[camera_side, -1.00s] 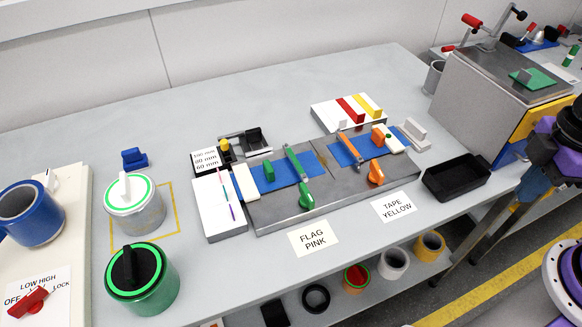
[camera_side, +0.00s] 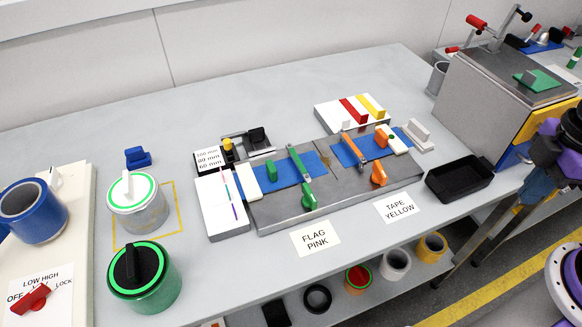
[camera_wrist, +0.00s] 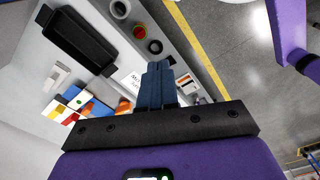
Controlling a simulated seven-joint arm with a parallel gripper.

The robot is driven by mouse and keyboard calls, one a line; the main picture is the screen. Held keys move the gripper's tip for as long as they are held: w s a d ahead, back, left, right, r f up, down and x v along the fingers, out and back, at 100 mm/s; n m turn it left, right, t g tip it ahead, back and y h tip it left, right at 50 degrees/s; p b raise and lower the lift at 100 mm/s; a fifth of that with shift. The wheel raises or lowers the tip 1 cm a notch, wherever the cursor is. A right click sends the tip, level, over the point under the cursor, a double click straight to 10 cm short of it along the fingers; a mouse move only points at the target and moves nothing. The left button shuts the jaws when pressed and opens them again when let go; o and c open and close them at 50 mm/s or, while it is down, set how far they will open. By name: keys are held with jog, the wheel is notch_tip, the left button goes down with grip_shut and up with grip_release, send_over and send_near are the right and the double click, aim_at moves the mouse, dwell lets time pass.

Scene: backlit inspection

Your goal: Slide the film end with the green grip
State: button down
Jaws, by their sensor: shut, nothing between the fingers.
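The film with the green grip is a blue strip (camera_side: 286,174) on the left half of the grey metal plate (camera_side: 270,214). A small green block (camera_side: 271,171) stands on it near its left end, beside a white bar (camera_side: 248,180). A green clamp bar with a green handle (camera_side: 308,198) lies across the strip. A second blue strip (camera_side: 344,153) on the right half has an orange block and an orange handle (camera_side: 378,174). My gripper (camera_wrist: 157,68) is shut and empty in the wrist view, away from the plate. Its fingers are not visible in the side view.
A black tray (camera_side: 459,179) is right of the plate, below a metal box (camera_side: 490,93). A white board (camera_side: 222,214) with coloured strips is at the left. Labels reading FLAG PINK (camera_side: 316,239) and TAPE YELLOW (camera_side: 397,207) lie in front.

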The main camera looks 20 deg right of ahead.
jog(key=w+a+f+m+t+y, duration=0.1)
jog(key=w+a+m+y, duration=0.35)
jog(key=w+a, duration=1)
jog(key=m+t, duration=0.3)
jog(key=m, duration=0.4)
send_near(273, 167)
jog(key=shift+y, duration=0.45)
jog(key=w+f, duration=0.1)
jog(key=f, duration=0.1)
jog(key=w+f, duration=0.1)
jog(key=f, duration=0.2)
jog(key=w+a+f, duration=0.1)
jog(key=f, duration=0.1)
jog(key=shift+f, duration=0.2)
jog(key=shift+a, duration=1.1)
jog(key=shift+r, duration=0.1)
jog(key=v, duration=1)
jog(key=shift+s, duration=0.15)
